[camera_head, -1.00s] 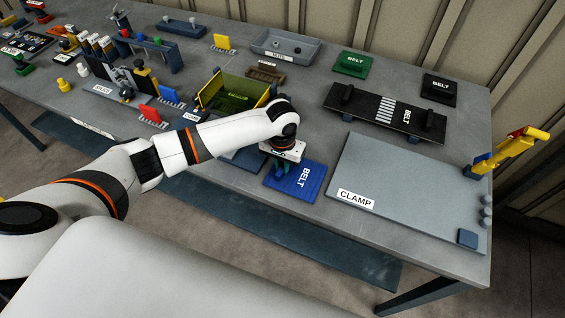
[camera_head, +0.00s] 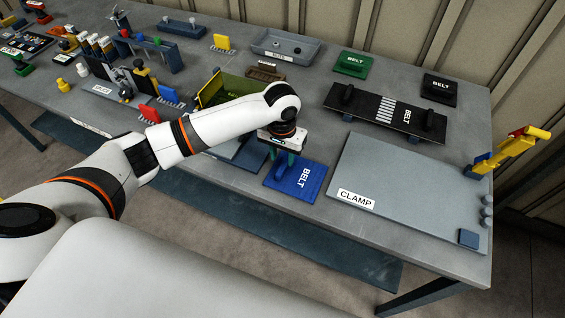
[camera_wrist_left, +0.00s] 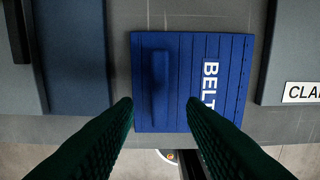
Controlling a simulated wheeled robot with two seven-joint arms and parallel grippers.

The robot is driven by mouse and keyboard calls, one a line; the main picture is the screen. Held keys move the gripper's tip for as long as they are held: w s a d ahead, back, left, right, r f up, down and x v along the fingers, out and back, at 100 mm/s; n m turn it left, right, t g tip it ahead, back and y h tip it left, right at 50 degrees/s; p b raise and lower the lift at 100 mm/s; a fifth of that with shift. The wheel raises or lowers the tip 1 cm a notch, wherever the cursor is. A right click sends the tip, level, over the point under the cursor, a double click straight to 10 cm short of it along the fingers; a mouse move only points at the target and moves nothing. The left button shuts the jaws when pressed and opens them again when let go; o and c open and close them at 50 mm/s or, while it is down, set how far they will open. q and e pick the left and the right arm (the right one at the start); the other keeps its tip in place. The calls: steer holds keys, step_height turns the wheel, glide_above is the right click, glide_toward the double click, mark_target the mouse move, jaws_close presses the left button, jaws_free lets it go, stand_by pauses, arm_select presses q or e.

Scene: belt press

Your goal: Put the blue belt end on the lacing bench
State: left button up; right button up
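The blue belt end (camera_head: 309,181), marked BELT, lies flat on the table left of the clamp plate. In the left wrist view the blue belt end (camera_wrist_left: 190,110) shows its raised grip bar (camera_wrist_left: 160,72). My left gripper (camera_head: 284,158) is above the belt end's left part, apart from it. In the wrist view my left gripper (camera_wrist_left: 158,103) is open and empty, its fingertips either side of the bar's line. No label names the lacing bench; I cannot tell whether it is the long dark board (camera_head: 350,102) with white strips. My right gripper is not in view.
The grey CLAMP plate (camera_head: 410,185) lies right of the belt end, with a yellow lever (camera_head: 515,150) at its far right. A yellow-green bin (camera_head: 225,88) stands behind my arm. Green (camera_head: 355,63) and black (camera_head: 440,88) BELT pieces lie at the back.

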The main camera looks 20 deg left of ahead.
arm_select(q)
step_height(320, 180, up, 7)
steer(key=shift+r+b, duration=0.2)
steer(key=shift+b, duration=0.15)
steer(key=shift+s, duration=0.1)
